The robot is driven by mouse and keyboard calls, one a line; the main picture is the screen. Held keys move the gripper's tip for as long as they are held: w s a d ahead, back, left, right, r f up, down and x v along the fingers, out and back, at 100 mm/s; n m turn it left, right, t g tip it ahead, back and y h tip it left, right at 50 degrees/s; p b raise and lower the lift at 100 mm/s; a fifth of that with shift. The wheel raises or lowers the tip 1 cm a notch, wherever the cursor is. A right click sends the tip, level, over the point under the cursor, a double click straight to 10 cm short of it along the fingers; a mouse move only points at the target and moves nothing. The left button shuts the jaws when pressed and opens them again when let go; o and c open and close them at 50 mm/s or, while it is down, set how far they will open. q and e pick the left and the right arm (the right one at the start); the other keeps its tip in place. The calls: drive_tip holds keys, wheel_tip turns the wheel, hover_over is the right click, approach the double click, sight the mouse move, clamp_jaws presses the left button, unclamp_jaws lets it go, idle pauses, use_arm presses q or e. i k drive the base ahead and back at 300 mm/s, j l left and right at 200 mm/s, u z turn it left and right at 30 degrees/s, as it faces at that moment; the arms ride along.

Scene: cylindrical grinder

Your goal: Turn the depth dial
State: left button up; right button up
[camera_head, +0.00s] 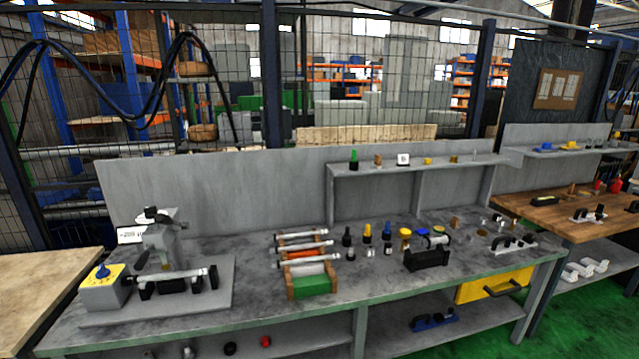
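A grinder (165,250) stands on a grey base plate at the left end of the grey workbench. At the left of the plate is a control box (101,290) with a yellow face on top and a blue knob (102,271) on that face. Small marks surround the knob, too small to read. A dark handle (155,215) shows at the top of the grinder. I cannot tell from any label which of these is the depth dial. A small white sign (130,235) stands behind the grinder. Neither of my grippers is in view.
A rack of rods (303,262) stands mid-bench, with several small bottles (367,233) and a black holder (428,255) to its right. A grey panel (215,195) rises behind. A wooden table (45,290) is at left. The bench front before the grinder is clear.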

sight(150, 213)
drive_tip(key=i+j+u, duration=0.3)
drive_tip(key=j, duration=0.25)
drive_tip(key=i+j+u, duration=0.2)
drive_tip(key=j+u, duration=0.15)
drive_tip(key=j, duration=0.15)
drive_tip(key=i+j+u, duration=0.3)
drive_tip(key=j, duration=0.15)
